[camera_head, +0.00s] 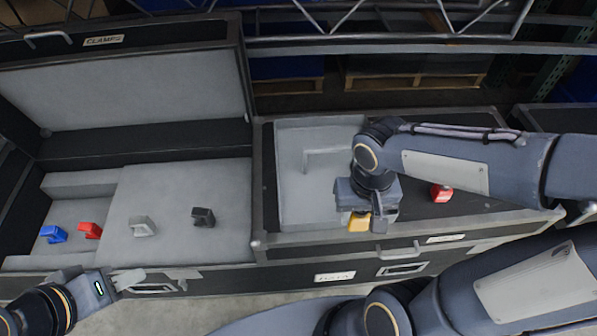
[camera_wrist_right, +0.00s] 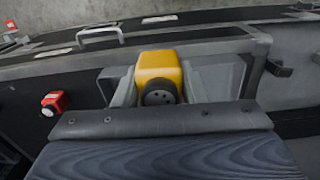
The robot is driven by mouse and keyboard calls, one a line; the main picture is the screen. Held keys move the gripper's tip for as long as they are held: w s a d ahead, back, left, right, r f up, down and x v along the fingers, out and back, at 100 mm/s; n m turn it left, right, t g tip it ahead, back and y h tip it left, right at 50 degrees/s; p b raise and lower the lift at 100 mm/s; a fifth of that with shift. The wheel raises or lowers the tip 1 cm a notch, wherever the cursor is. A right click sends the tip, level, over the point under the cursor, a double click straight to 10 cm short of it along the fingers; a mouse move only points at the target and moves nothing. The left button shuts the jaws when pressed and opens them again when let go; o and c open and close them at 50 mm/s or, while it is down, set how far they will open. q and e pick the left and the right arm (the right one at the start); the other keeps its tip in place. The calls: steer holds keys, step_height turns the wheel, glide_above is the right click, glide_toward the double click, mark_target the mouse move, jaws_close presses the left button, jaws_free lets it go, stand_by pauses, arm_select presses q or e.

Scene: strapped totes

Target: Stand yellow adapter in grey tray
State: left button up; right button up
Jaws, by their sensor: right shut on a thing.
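The yellow adapter (camera_head: 358,222) is in my right gripper (camera_head: 366,212), at the front edge of the middle case. In the right wrist view the yellow adapter (camera_wrist_right: 160,72) sits between the two grey fingers, with a dark round face toward the camera. The grey tray (camera_head: 292,200) lies on the middle case, to the left of and behind the adapter. My right arm hides part of the tray. My left gripper (camera_head: 150,277) is at the lower left, in front of the left case, with no object visible in it. Its finger gap is unclear.
A red adapter (camera_head: 441,193) stands on the dark case top, right of the tray. The open left case holds blue (camera_head: 54,234), red (camera_head: 90,230), grey (camera_head: 143,227) and black (camera_head: 203,217) pieces on pale foam. A thin grey handle shape (camera_head: 325,155) shows at the tray.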

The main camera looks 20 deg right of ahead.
steer(key=shift+n, duration=0.3)
steer(key=w+f+b, duration=0.1)
steer(key=w+f, duration=0.2)
steer(key=w, duration=0.1)
steer(key=w+d+f, duration=0.1)
steer(key=w+f, duration=0.2)
steer(key=w, duration=0.1)
steer(key=w+f+b, duration=0.1)
steer(key=w+f, duration=0.2)
steer(key=w, duration=0.2)
steer(key=shift+d+f+b, duration=0.15)
steer(key=shift+d+b, duration=0.15)
steer(key=shift+d, duration=0.1)
steer(key=shift+w+d+f+b, duration=0.1)
steer(key=shift+w+f+b, duration=0.15)
steer(key=shift+f, duration=0.7)
steer(key=shift+w+f+b, duration=0.1)
steer(key=shift+f+b, duration=0.1)
steer(key=shift+f, duration=0.75)
steer(key=shift+f, duration=0.1)
steer(key=shift+f+b, duration=0.15)
steer(key=shift+b, duration=0.15)
steer(key=o, duration=1)
steer(key=shift+o, duration=0.2)
